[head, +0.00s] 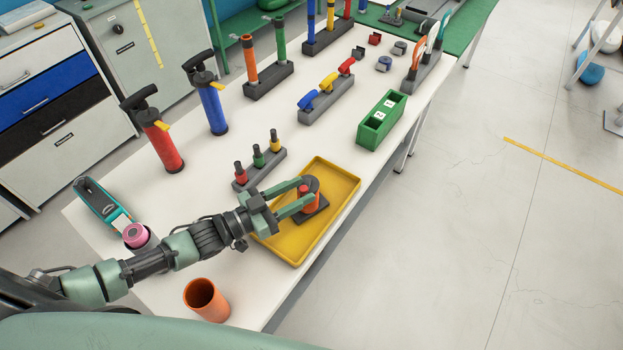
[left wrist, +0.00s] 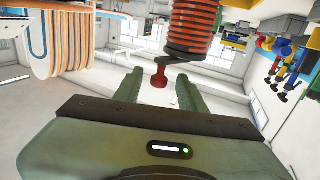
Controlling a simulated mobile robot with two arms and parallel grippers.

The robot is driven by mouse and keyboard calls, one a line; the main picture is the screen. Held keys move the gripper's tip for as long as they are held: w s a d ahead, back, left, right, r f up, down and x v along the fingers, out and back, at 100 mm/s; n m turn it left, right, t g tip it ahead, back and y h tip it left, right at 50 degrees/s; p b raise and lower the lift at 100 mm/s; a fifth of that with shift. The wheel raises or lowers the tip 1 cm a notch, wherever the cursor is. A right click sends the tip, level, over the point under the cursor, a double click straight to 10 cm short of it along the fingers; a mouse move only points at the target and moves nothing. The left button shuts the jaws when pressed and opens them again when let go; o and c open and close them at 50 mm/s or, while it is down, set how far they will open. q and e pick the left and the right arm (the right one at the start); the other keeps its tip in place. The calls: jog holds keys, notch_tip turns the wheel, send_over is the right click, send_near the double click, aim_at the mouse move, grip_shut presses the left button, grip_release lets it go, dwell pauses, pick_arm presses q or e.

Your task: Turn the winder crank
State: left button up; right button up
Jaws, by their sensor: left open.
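The winder (head: 312,203) stands on a dark base in the yellow tray (head: 335,178). In the left wrist view its orange ribbed drum (left wrist: 195,25) hangs at the top, with a dark crank arm and a red crank knob (left wrist: 159,79) below it. My left gripper (head: 304,193) reaches over the tray with its fingers at the winder. It is open, and in the left wrist view the knob shows between its two fingers; I cannot tell whether they touch it. The fingers hide part of the winder in the head view. My right gripper is out of view.
A rack of small coloured-top pieces (head: 260,167) stands just left of the tray. An orange cup (head: 206,299) stands near the front edge, below my left arm. A teal tool (head: 104,205), a red pump (head: 163,148) and a green box (head: 381,120) stand on the white table.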

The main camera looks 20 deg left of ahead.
aim_at(309, 186)
pick_arm(q)
jog(key=shift+p+x, duration=0.5)
jog(key=shift+x, duration=1.85)
jog(key=shift+s, duration=0.1)
grip_shut()
jog(key=shift+f+m+g+h+b, duration=0.1)
jog(key=shift+m+g+h+b, duration=0.25)
jog(key=shift+b, duration=0.2)
jog(key=m+g+h+b, duration=0.1)
jog(key=g+b, duration=0.1)
jog(key=m+g+h+b, duration=0.1)
jog(key=m+g+b, duration=0.1)
jog(key=a+m+g+h+b, duration=0.1)
jog(key=g+h+b, duration=0.1)
jog(key=b, duration=0.1)
jog(key=shift+s+f+m, duration=0.1)
jog(key=shift+s+m, duration=0.15)
jog(key=shift+s+a+r+m+g+h+b, duration=0.15)
jog(key=shift+m+g+h+b, duration=0.1)
jog(key=shift+m+g+b, duration=0.45)
jog(key=shift+a+r+m+g+h+b, duration=0.15)
jog(key=shift+m+g+b, duration=0.25)
jog(key=shift+g+b, duration=0.45)
jog(key=shift+f, duration=0.1)
grip_release()
